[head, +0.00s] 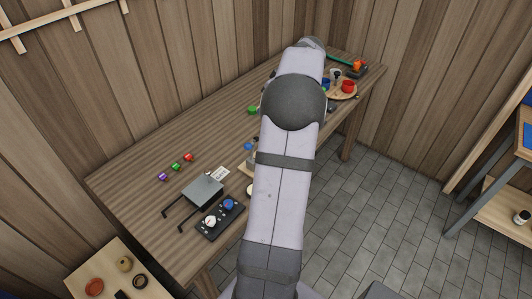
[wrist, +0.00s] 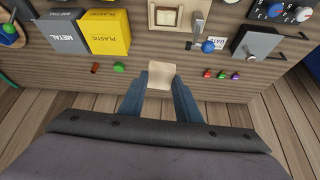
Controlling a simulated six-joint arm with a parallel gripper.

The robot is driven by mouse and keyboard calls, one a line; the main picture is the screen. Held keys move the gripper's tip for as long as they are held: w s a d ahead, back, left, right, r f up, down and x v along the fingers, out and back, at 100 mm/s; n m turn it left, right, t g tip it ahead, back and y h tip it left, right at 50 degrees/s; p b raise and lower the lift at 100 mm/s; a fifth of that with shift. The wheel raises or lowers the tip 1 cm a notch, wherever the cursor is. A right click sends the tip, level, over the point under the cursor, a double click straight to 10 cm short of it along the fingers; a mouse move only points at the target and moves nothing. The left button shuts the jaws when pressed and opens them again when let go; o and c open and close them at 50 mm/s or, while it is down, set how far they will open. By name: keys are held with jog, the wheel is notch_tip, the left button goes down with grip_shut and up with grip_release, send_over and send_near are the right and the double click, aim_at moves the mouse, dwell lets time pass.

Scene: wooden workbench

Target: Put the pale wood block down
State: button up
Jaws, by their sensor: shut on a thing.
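The pale wood block (wrist: 161,74) shows in the wrist view, between the tips of my gripper's two blue-grey fingers. My gripper (wrist: 160,88) is shut on it. The block is over the wooden workbench (wrist: 75,85), near its edge in that view. I cannot tell whether its underside touches the bench top. In the head view my arm hides the gripper and the block.
In the wrist view, a grey METAL bin (wrist: 58,35), yellow PLASTIC bin (wrist: 104,34), wooden frame (wrist: 180,14), blue-knobbed lever (wrist: 208,46) and grey box (wrist: 258,42) line the far side. A green piece (wrist: 119,68) and red cube (wrist: 207,73) flank the block.

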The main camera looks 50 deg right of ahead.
jog(key=shift+n+y, duration=0.3)
jog(key=shift+n, duration=0.3)
notch_tip(320, 180, down, 18)
jog(key=p, duration=0.4)
jog(key=shift+r, duration=0.25)
jog(key=shift+f, duration=0.3)
jog(key=shift+f, duration=0.15)
jog(key=o, duration=1)
jog(key=shift+r+p, duration=0.25)
jog(key=shift+p, duration=0.05)
jog(key=b+v, duration=0.3)
jog(key=v, duration=0.9)
